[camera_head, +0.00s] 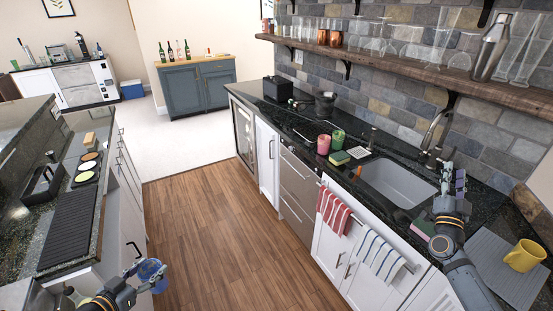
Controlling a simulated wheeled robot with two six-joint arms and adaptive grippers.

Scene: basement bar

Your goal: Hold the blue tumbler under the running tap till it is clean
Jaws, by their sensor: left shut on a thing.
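The blue tumbler (151,270) is at the lower left, held out over the floor beside the left-hand counter. My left gripper (143,273) is shut on it. The steel tap (434,132) curves over the right part of the grey sink (372,178) in the right-hand counter, far from the tumbler. I cannot make out any water at its spout. My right gripper (454,180) is raised at the right end of the sink, close to the tap. A small purplish patch shows at its fingers, and I cannot tell whether it holds anything.
A yellow mug (525,255) is on a grey mat (492,262) at right. A glass-laden shelf (400,58) hangs above. The wooden floor (225,225) between counters is clear.

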